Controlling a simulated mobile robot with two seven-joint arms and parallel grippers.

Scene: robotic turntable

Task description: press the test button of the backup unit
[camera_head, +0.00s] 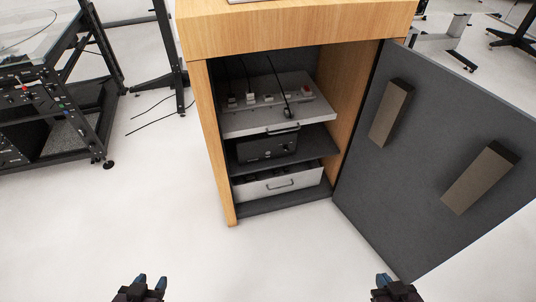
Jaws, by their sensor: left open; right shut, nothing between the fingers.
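A wooden cabinet (300,25) stands ahead with its grey door (425,150) swung open to the right. Inside on the middle shelf sits a black box (266,147), which looks like the backup unit. Small marks show on its front, but I cannot make out which is the test button. My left gripper (151,281) is open and empty at the bottom edge, over the floor in front of the cabinet. My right gripper (382,280) is shut and empty at the bottom edge, below the open door. Both are well apart from the black box.
A grey pull-out shelf (270,126) with a power strip (268,101) and plugs sits above the black box. A light drawer (280,186) with a handle lies below. Two brown blocks are fixed to the door. A black equipment rack (80,120) stands left. The floor in front is clear.

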